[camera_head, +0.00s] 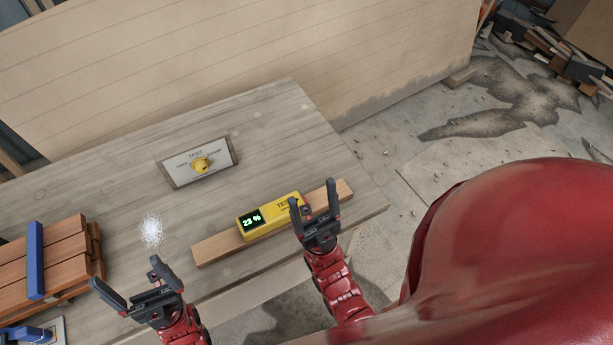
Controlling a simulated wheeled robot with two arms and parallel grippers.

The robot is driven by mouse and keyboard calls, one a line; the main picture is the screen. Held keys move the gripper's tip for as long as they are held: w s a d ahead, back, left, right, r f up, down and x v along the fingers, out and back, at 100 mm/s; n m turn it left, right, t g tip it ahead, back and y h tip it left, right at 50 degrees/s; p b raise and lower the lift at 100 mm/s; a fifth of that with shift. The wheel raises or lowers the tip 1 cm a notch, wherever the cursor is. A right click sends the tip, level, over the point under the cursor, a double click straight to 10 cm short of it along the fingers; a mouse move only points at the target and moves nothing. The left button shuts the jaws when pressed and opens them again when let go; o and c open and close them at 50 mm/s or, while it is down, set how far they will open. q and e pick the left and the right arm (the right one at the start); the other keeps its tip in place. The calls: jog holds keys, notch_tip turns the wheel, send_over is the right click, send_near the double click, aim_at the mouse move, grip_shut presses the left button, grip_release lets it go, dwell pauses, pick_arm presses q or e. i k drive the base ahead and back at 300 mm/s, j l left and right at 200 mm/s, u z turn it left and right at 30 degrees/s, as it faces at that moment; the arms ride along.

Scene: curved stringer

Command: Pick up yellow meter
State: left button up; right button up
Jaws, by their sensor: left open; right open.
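The yellow meter (262,222) lies on a light wooden strip (215,248) near the front edge of the table. Its dark display reads 23 % in green, and part of a label shows at its right end. My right gripper (314,204) is open at the right end of the meter, with one finger overlapping that end in the picture. I cannot tell whether it touches the meter. My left gripper (126,281) is open and empty, at the lower left, well apart from the meter.
A sign with a yellow knob (201,165) is on the wooden table (275,125) behind the meter. Stacked brown boards (65,257) with a blue bar (35,260) lie at the left. A white speckled patch (152,230) is on the tabletop. Scrap wood (560,50) lies on the floor.

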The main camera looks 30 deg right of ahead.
aim_at(253, 224)
jog(key=z, duration=0.45)
jog(key=u, duration=0.65)
jog(key=l+u, duration=0.45)
jog(key=k+l+u, duration=0.2)
jog(key=u, duration=0.25)
jog(key=k+l+u, duration=0.15)
jog(key=u, duration=0.25)
jog(key=k+l+u, duration=0.25)
jog(key=k+l, duration=0.7)
